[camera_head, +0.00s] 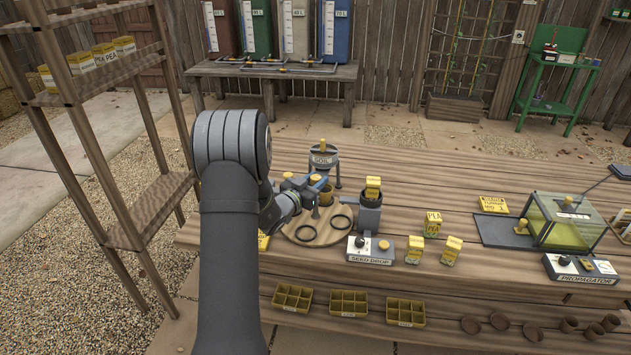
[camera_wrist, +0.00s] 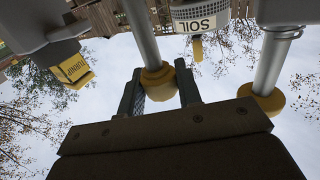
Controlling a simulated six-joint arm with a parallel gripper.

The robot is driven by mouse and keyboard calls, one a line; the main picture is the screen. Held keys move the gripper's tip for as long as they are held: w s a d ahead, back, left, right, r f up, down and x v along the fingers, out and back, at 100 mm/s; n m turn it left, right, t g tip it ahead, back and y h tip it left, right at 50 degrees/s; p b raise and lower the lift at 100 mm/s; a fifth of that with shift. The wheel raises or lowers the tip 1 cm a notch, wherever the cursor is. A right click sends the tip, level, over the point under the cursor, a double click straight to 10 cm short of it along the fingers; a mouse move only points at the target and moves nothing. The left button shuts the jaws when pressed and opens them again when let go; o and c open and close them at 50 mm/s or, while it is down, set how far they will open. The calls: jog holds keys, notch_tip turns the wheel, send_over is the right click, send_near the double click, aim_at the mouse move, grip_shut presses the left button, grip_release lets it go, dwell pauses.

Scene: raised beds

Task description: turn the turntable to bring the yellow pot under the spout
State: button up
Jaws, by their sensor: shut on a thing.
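A round wooden turntable (camera_head: 322,236) sits on the bench, with two empty black rings on its near side. A small brownish-yellow pot (camera_head: 326,197) stands towards its far side, partly hidden by my gripper; I cannot tell its exact colour. The soil hopper (camera_head: 323,160) stands behind it, and its label shows upside down in the wrist view (camera_wrist: 196,26). Its spout is mostly hidden in the head view. My gripper (camera_wrist: 160,90) is shut on a yellow-capped peg (camera_wrist: 158,78), with a finger on each side. A second yellow-capped peg (camera_wrist: 265,100) is to the right.
The seed drop unit (camera_head: 369,215) stands right of the turntable, close to its edge. Seed packets (camera_head: 433,222) and the propagator (camera_head: 565,222) are further right. Trays (camera_head: 348,303) lie in front. A wooden shelf (camera_head: 150,200) stands left.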

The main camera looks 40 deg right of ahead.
jog(key=o, duration=1)
jog(key=shift+c, duration=0.2)
jog(key=v, duration=1.7)
jog(key=shift+a, duration=0.15)
jog(key=shift+s, duration=0.1)
